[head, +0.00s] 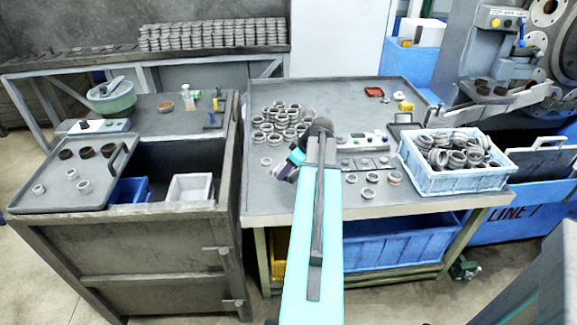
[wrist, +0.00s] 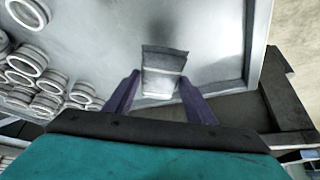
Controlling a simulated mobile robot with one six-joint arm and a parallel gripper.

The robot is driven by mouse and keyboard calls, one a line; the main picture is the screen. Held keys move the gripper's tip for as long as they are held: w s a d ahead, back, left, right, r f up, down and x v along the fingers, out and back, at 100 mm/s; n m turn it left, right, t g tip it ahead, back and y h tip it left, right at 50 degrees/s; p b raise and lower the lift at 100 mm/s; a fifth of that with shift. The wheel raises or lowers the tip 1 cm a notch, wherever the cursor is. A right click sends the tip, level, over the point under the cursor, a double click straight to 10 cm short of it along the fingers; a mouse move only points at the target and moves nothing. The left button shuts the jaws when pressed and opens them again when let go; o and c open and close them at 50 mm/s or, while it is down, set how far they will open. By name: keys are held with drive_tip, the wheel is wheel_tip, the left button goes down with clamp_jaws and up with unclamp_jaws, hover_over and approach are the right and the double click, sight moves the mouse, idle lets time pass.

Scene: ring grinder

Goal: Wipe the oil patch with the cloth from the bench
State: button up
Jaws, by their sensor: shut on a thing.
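My gripper (wrist: 160,100) has its two purple fingers on either side of a small folded grey cloth (wrist: 162,73) with a pale band across it. It is shut on the cloth, which sticks out past the fingertips over the pale bench top. In the head view my gripper (head: 281,172) is over the left part of the middle bench (head: 262,205), partly hidden by my arm. I cannot make out the cloth there. I cannot make out an oil patch in either view.
Many grey rings (head: 283,118) lie close behind my gripper; they also show at the left of the wrist view (wrist: 30,65). A blue crate of rings (head: 450,182) stands on the bench's right. A dark cabinet (head: 150,255) stands left, across a narrow gap.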

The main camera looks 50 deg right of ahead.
drive_tip(key=shift+r+p, duration=0.4)
drive_tip(key=shift+r, duration=0.75)
drive_tip(key=shift+w, duration=0.1)
drive_tip(key=shift+r, duration=0.1)
